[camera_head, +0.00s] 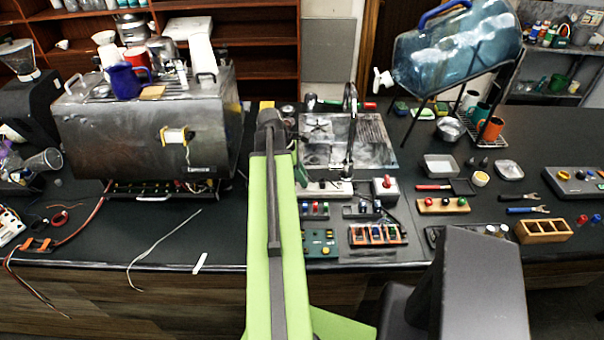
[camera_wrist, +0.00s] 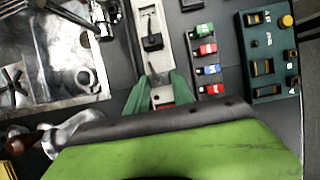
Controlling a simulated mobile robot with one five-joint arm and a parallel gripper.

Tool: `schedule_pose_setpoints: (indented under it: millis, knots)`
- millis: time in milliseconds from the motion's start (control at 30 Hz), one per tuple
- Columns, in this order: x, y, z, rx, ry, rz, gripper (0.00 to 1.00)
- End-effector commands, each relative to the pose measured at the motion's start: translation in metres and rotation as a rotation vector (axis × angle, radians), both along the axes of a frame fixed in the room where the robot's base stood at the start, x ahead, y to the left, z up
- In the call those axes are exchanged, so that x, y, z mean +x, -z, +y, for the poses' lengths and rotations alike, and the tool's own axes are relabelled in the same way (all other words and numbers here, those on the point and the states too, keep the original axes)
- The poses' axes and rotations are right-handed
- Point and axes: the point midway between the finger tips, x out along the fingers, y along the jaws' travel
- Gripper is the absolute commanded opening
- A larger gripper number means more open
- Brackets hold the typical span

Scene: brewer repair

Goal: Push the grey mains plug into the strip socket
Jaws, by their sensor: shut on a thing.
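The white socket strip (camera_wrist: 167,20) runs lengthwise under my gripper in the wrist view. In the head view the strip (camera_head: 335,189) lies in front of the sink, partly behind my arm. A black plug (camera_wrist: 152,42) with a cord sits on the strip beyond my fingertips. My gripper (camera_wrist: 158,84) has green fingers closed on a small dark grey piece, which looks like the grey mains plug (camera_wrist: 155,72), over the strip. I cannot tell whether its pins touch or enter a socket. A red part (camera_wrist: 165,105) shows between the fingers.
Right of the strip in the wrist view are several coloured switches (camera_wrist: 207,69) and a green control panel (camera_wrist: 262,60). The steel sink (camera_wrist: 50,60) is on the left. In the head view a red-knobbed box (camera_head: 385,190) stands right of the strip. A steel brewer (camera_head: 150,130) stands left.

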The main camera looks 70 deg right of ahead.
Motion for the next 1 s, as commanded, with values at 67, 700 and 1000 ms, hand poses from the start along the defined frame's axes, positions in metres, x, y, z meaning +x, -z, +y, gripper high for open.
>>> schedule_pose_setpoints:
  millis: [67, 700, 1000]
  knots:
    - [0.0001, -0.0003, 0.0, 0.0, 0.0, 0.0, 0.0]
    - [0.0007, 0.0065, 0.0003, 0.0, -0.001, 0.0, 0.0]
    - [0.001, 0.0066, 0.0004, 0.0, -0.002, 0.0, 0.0]
